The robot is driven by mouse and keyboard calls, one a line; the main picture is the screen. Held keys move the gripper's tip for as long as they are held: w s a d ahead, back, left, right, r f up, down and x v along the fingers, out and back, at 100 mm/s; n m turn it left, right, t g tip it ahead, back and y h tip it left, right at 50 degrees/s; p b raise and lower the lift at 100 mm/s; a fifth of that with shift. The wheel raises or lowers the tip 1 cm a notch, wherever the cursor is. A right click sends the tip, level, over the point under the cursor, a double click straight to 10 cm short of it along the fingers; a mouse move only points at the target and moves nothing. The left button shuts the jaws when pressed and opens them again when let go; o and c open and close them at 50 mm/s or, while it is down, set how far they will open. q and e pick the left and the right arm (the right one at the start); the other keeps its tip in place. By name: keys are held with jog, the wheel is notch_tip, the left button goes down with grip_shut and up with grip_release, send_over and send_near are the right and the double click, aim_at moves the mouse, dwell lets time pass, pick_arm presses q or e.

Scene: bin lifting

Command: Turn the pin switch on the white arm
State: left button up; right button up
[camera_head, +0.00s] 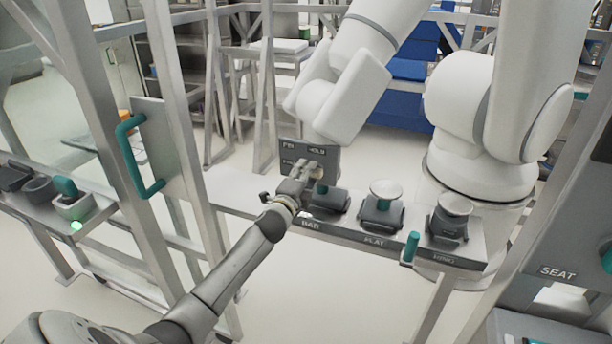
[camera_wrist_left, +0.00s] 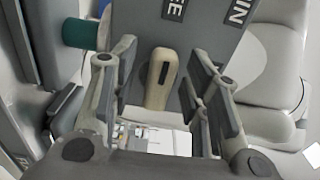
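In the left wrist view, a beige switch knob (camera_wrist_left: 161,82) with a dark slot sticks out from this panel (camera_wrist_left: 200,42). My left gripper (camera_head: 306,172) is at the panel in the head view. In the left wrist view its fingers (camera_wrist_left: 158,98) stand open on both sides of the knob, with a visible gap on each side. In the head view the gripper mostly hides the knob. My right gripper is not in view.
The bench (camera_head: 350,233) carries several dark fixtures, including a teal-stemmed one (camera_head: 381,203). A teal peg (camera_head: 410,247) stands at its front edge. A teal handle (camera_head: 130,160) is on a frame at left.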

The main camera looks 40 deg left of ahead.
pick_arm(q)
jog(key=shift+s, duration=0.1)
jog(key=v, duration=1.2)
jog(key=shift+d, duration=0.1)
dwell(0.3)
